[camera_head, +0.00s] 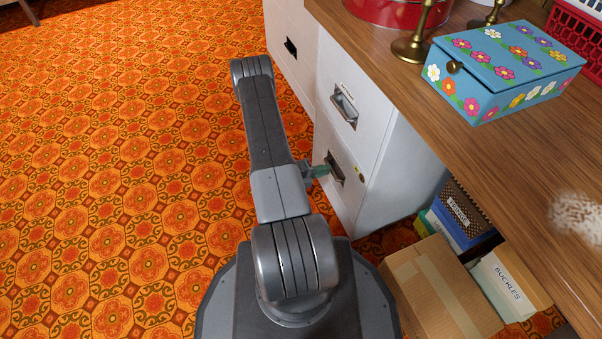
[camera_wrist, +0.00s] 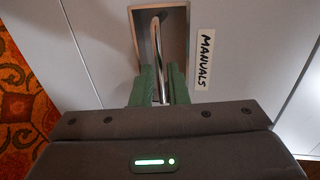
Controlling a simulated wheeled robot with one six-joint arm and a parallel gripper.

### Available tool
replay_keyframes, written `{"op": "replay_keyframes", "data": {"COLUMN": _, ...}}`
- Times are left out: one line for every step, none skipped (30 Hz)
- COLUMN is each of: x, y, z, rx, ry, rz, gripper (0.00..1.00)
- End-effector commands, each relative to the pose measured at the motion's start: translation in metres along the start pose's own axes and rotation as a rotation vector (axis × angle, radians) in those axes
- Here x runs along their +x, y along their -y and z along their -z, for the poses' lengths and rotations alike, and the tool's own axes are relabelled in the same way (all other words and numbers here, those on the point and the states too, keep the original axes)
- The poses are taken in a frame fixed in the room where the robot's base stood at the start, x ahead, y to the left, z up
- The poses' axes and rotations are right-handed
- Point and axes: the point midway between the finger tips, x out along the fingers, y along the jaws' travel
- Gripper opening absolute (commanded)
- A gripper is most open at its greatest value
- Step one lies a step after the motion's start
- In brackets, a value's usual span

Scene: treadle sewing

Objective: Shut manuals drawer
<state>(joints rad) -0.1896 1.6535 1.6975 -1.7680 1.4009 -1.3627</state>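The manuals drawer (camera_head: 344,193) is the lower drawer in the white metal cabinet. Its face looks about level with the drawer above, and I see no clear gap. Its "MANUALS" label (camera_wrist: 204,58) shows in the wrist view, right of the metal handle (camera_wrist: 156,45). My gripper (camera_wrist: 163,85) is at this handle, with one green finger on each side of the bar, close against it. In the head view, my gripper (camera_head: 322,171) reaches the handle from the left. The exact finger contact is partly hidden by the gripper body.
An upper drawer (camera_head: 344,103) sits above, and another white cabinet (camera_head: 291,45) stands behind. The wooden tabletop (camera_head: 480,135) overhangs on the right, bearing a flowered blue box (camera_head: 500,75). A cardboard box (camera_head: 435,290) lies right of my base. The patterned carpet to the left is clear.

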Motion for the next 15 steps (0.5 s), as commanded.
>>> {"op": "replay_keyframes", "data": {"x": -0.011, "y": 0.002, "z": -0.001, "rx": -0.002, "ry": 0.006, "rz": 0.000, "gripper": 0.14}}
{"op": "replay_keyframes", "data": {"x": -0.015, "y": 0.002, "z": -0.001, "rx": -0.002, "ry": 0.005, "rz": 0.000, "gripper": 0.14}}
{"op": "replay_keyframes", "data": {"x": -0.021, "y": 0.002, "z": -0.001, "rx": -0.001, "ry": 0.005, "rz": 0.001, "gripper": 0.14}}
{"op": "replay_keyframes", "data": {"x": -0.026, "y": 0.002, "z": -0.001, "rx": -0.001, "ry": 0.005, "rz": 0.000, "gripper": 0.14}}
{"op": "replay_keyframes", "data": {"x": -0.031, "y": 0.002, "z": -0.001, "rx": -0.001, "ry": 0.005, "rz": 0.000, "gripper": 0.14}}
{"op": "replay_keyframes", "data": {"x": -0.037, "y": 0.002, "z": -0.001, "rx": -0.001, "ry": 0.005, "rz": 0.000, "gripper": 0.14}}
{"op": "replay_keyframes", "data": {"x": -0.042, "y": 0.002, "z": -0.001, "rx": -0.001, "ry": 0.004, "rz": 0.000, "gripper": 0.14}}
{"op": "replay_keyframes", "data": {"x": -0.046, "y": 0.002, "z": -0.001, "rx": -0.001, "ry": 0.004, "rz": 0.000, "gripper": 0.14}}
{"op": "replay_keyframes", "data": {"x": -0.052, "y": 0.002, "z": -0.001, "rx": 0.000, "ry": 0.004, "rz": 0.000, "gripper": 0.14}}
{"op": "replay_keyframes", "data": {"x": -0.057, "y": 0.002, "z": -0.001, "rx": 0.000, "ry": 0.005, "rz": 0.001, "gripper": 0.14}}
{"op": "replay_keyframes", "data": {"x": -0.061, "y": 0.002, "z": -0.001, "rx": 0.000, "ry": 0.004, "rz": 0.001, "gripper": 0.14}}
{"op": "replay_keyframes", "data": {"x": -0.067, "y": 0.002, "z": -0.001, "rx": 0.000, "ry": 0.004, "rz": 0.001, "gripper": 0.14}}
{"op": "replay_keyframes", "data": {"x": -0.071, "y": 0.002, "z": 0.000, "rx": 0.000, "ry": 0.003, "rz": 0.001, "gripper": 0.14}}
{"op": "replay_keyframes", "data": {"x": -0.075, "y": 0.002, "z": 0.000, "rx": 0.000, "ry": 0.003, "rz": 0.001, "gripper": 0.14}}
{"op": "replay_keyframes", "data": {"x": -0.080, "y": 0.002, "z": 0.000, "rx": 0.000, "ry": 0.002, "rz": 0.000, "gripper": 0.14}}
